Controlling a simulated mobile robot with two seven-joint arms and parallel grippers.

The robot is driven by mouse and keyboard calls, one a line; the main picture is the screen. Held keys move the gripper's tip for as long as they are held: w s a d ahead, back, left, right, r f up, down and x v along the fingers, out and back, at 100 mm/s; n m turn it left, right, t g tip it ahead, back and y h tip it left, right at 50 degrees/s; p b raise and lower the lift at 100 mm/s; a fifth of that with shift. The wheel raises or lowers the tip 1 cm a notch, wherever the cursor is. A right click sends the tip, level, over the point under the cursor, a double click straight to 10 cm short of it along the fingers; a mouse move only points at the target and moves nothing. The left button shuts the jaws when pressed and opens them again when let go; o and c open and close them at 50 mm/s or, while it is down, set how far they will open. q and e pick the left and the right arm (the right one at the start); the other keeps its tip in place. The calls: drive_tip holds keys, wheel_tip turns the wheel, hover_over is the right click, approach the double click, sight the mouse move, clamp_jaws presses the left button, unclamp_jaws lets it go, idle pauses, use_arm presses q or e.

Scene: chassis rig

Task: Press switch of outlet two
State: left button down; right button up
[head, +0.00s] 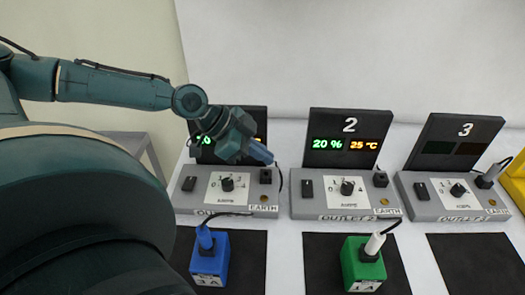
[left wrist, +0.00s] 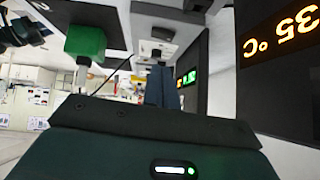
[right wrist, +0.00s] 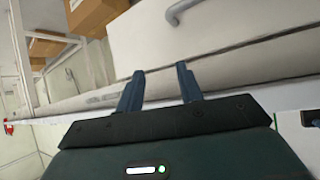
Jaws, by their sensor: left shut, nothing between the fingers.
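Outlet two (head: 345,205) is the middle grey unit in the head view, with a black panel (head: 349,128) marked 2 and lit "20 %" and "25 °C". Its black switch (head: 307,188) is at the left of its top face, beside a round dial (head: 347,187). My left gripper (head: 267,159) is shut and empty, in front of outlet one's panel, left of outlet two and apart from its switch. Its closed fingers also show in the left wrist view (left wrist: 162,88). My right gripper (right wrist: 159,88) is open and empty in the right wrist view, away from the outlets.
Outlet one (head: 225,204) is partly covered by my left arm. Outlet three (head: 460,205) has a dark display and a plug in its socket. A blue block (head: 209,262) and a green block (head: 363,266), each with a plug, stand on black mats in front.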

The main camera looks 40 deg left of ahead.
use_arm(q)
drive_tip(key=shift+d, duration=0.1)
use_arm(e)
drive_tip(key=shift+w, duration=0.15)
use_arm(q)
drive_tip(key=shift+w+d+r+t+b, duration=0.15)
drive_tip(key=shift+w+d+r+b, duration=0.1)
drive_tip(key=shift+w+r+b, duration=0.4)
drive_tip(key=shift+w+d+r+t+b, duration=0.15)
drive_tip(key=shift+w+d+r+b, duration=0.15)
drive_tip(key=shift+b, duration=0.65)
use_arm(e)
drive_tip(key=shift+a+f+y, duration=0.2)
drive_tip(key=shift+a+y, duration=0.2)
drive_tip(key=shift+a, duration=0.3)
use_arm(q)
drive_tip(key=shift+w, duration=0.1)
